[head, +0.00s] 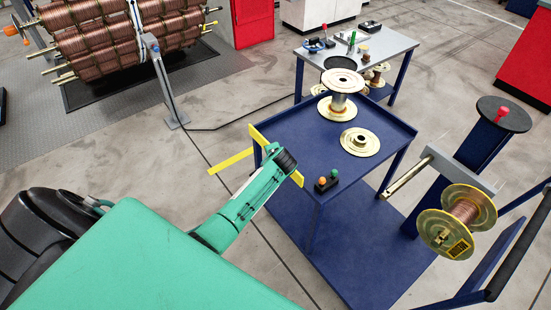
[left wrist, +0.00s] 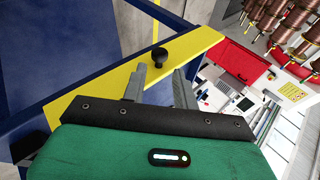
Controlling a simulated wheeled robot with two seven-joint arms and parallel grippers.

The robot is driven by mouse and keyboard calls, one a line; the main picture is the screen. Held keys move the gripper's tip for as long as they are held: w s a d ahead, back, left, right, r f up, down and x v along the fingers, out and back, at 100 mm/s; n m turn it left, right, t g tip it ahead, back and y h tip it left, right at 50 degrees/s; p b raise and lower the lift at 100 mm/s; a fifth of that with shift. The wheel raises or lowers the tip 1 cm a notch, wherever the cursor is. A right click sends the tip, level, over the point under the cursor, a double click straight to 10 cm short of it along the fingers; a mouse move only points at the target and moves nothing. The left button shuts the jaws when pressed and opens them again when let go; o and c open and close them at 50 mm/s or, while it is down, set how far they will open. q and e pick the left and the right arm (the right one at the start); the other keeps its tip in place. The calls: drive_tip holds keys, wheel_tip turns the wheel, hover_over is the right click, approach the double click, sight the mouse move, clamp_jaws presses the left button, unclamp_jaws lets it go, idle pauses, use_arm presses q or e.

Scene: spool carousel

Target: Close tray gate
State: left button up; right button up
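The blue trolley's tray (head: 310,128) has a yellow gate (head: 262,137) along its left edge, partly hidden behind my left gripper (head: 286,161). In the left wrist view the yellow gate (left wrist: 205,46) carries a round black knob (left wrist: 160,56). My left gripper (left wrist: 160,84) is open, with its two fingers apart and the knob in line with the gap between them. I cannot tell whether the fingers touch the gate. A second yellow strip (head: 230,161) extends left of the tray; whether it joins the gate is unclear. My right gripper is not in view.
On the tray stand a spool (head: 342,83), a gold flange disc (head: 360,142) and a button box (head: 327,184). A copper-wound spool (head: 467,211) sits right of the trolley. A grey table (head: 385,45) stands behind. Open floor lies left of the trolley.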

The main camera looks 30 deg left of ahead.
use_arm(q)
drive_tip(key=v, duration=0.6)
drive_tip(key=shift+s+r, duration=0.15)
drive_tip(key=shift+d, duration=0.1)
drive_tip(key=s+d+f+g+h, duration=0.1)
drive_tip(key=s+d+f+h, duration=0.15)
drive_tip(key=s+f, duration=0.9)
drive_tip(key=s+d+f+g+h, duration=0.1)
drive_tip(key=s+d+f+g, duration=0.15)
drive_tip(key=s+f, duration=0.95)
drive_tip(key=s+d+f+n+h, duration=0.1)
drive_tip(key=s+f, duration=0.6)
drive_tip(key=s, duration=0.3)
drive_tip(key=s+d+f+n+g+h, duration=0.1)
drive_tip(key=s+f+n, duration=0.1)
drive_tip(key=s+f, duration=0.5)
drive_tip(key=s+d+f+n+g+h, duration=0.1)
drive_tip(key=s+f, duration=0.6)
drive_tip(key=s, duration=0.7)
drive_tip(key=shift+s+d+f+n, duration=0.25)
drive_tip(key=shift+s+d+n, duration=0.05)
drive_tip(key=shift+s+d, duration=0.15)
